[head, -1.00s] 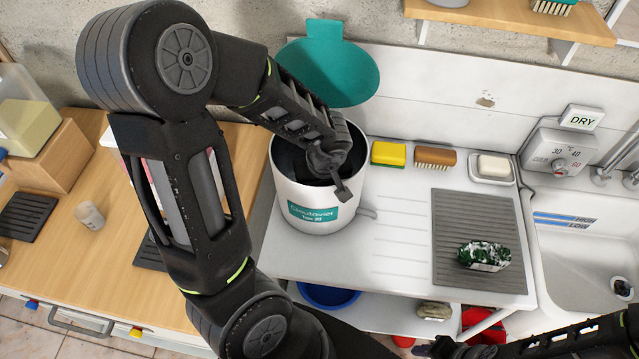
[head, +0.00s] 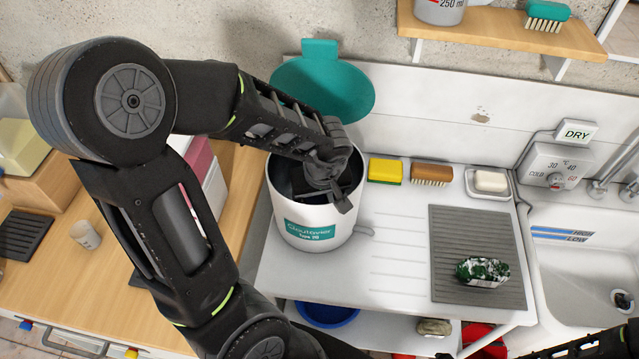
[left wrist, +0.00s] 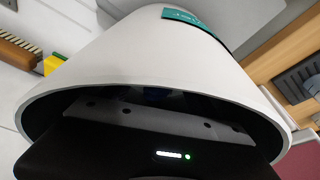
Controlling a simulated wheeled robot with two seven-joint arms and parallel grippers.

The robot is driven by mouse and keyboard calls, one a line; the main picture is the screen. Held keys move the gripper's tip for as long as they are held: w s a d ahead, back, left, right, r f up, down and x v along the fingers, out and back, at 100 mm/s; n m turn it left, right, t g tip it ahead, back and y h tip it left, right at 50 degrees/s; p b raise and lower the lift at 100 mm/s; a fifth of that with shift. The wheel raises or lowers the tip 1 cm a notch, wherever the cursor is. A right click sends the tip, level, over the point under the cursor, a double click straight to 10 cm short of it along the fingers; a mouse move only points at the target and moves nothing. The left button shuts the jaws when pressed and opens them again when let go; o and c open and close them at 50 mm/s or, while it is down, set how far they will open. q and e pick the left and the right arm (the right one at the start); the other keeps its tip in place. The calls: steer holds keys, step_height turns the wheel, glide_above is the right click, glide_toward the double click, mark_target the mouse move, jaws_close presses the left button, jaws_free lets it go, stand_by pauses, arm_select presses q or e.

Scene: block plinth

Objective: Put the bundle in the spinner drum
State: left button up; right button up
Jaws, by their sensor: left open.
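The spinner drum (head: 312,225) is a white tub with a teal label and a dark inside. Its teal lid (head: 325,85) stands open behind it. My left gripper (head: 335,188) is at the drum's mouth and is open. In the left wrist view the drum's white wall (left wrist: 140,55) and rim curve closely over my gripper body, and the fingertips are hidden. A small dark blue patch shows inside; I cannot tell what it is. A green, white and black bundle-like thing (head: 482,271) lies on the grey ribbed mat (head: 465,225), apart from my gripper. My right gripper is out of view.
A yellow sponge (head: 385,170), a brown brush (head: 431,174) and a soap dish (head: 488,183) stand along the back of the white worktop. A sink (head: 585,265) is at the right. A blue basin (head: 327,314) sits below. The worktop beside the drum is clear.

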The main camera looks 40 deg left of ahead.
arm_select(q)
steer(key=v, duration=0.8)
steer(key=shift+s+r, duration=0.1)
steer(key=shift+r, duration=0.05)
stand_by(1.2)
